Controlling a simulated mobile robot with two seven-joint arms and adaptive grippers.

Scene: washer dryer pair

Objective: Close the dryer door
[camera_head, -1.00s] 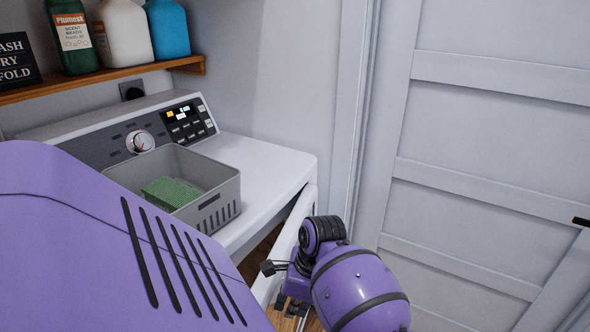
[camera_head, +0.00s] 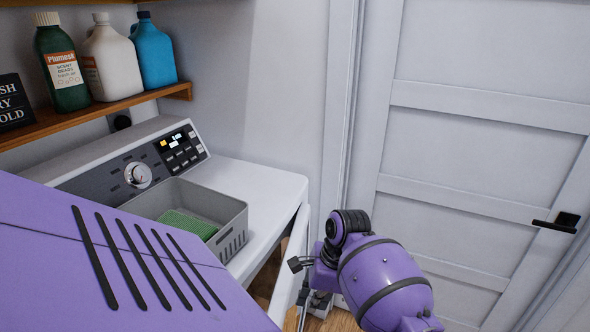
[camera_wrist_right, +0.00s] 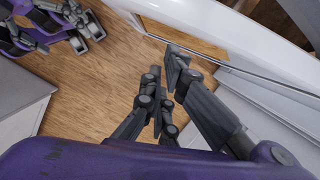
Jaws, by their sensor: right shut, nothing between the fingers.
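The white dryer (camera_head: 262,190) stands against the back wall, its control panel (camera_head: 165,158) at the rear. Its door (camera_head: 290,268) is open, swung out from the front, with a dark gap between it and the body. My right gripper (camera_head: 312,302) is low beside the door's outer right side; whether it touches is unclear. In the right wrist view my right gripper (camera_wrist_right: 163,72) is shut and empty, over the floor near a white edge. My left gripper (camera_wrist_right: 90,38) shows at that view's top left, its jaw state unclear; the head view does not show it.
A grey basket (camera_head: 232,233) with a green item (camera_head: 188,222) sits on the dryer top. A shelf (camera_head: 100,112) above holds several bottles. A closed white room door (camera_head: 470,150) with a dark handle (camera_head: 557,222) is at right. Wooden floor (camera_wrist_right: 100,95) lies below.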

